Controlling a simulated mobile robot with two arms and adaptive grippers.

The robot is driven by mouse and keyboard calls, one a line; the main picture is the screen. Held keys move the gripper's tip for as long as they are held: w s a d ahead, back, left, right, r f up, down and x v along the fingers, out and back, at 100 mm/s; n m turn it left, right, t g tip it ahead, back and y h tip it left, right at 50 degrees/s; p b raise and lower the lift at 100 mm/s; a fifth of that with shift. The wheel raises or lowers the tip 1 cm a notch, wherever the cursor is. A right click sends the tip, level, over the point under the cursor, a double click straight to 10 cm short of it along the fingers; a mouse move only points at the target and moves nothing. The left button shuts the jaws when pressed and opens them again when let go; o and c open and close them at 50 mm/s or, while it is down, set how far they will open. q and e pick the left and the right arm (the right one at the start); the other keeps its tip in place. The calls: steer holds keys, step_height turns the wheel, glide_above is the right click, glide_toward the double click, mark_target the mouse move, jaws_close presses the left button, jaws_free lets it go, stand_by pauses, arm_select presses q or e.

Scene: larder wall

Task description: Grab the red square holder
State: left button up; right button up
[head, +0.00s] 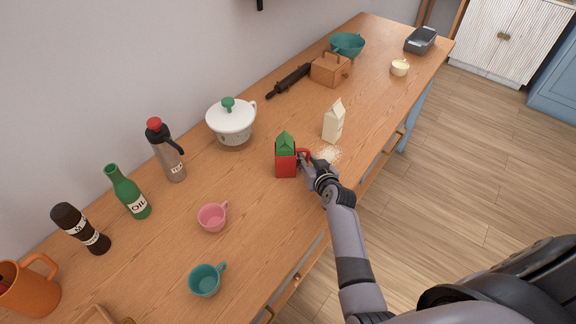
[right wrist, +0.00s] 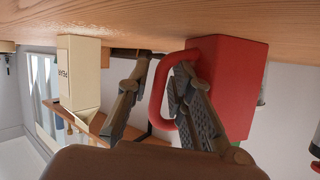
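The red square holder (head: 286,168) stands on the wooden counter with a green-topped carton (head: 285,142) in it. Its red handle faces right, towards my right gripper (head: 310,166). In the right wrist view, which is upside down, the holder (right wrist: 232,75) is at the right with its loop handle (right wrist: 156,95) to the left. The right gripper (right wrist: 158,92) is open, its fingers spread. The handle's outer bar shows between the fingers, and one finger overlaps the handle opening. I cannot tell whether either finger touches it. My left gripper is not in view.
A white pot (head: 232,122) is at the back. A pink cup (head: 212,217) and teal cup (head: 205,281) stand nearer.

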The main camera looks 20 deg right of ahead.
steer(key=shift+w+f, duration=0.1)
steer(key=shift+w, duration=0.15)
steer(key=shift+s, duration=0.1)
steer(key=shift+c, duration=0.5)
jaws_close()
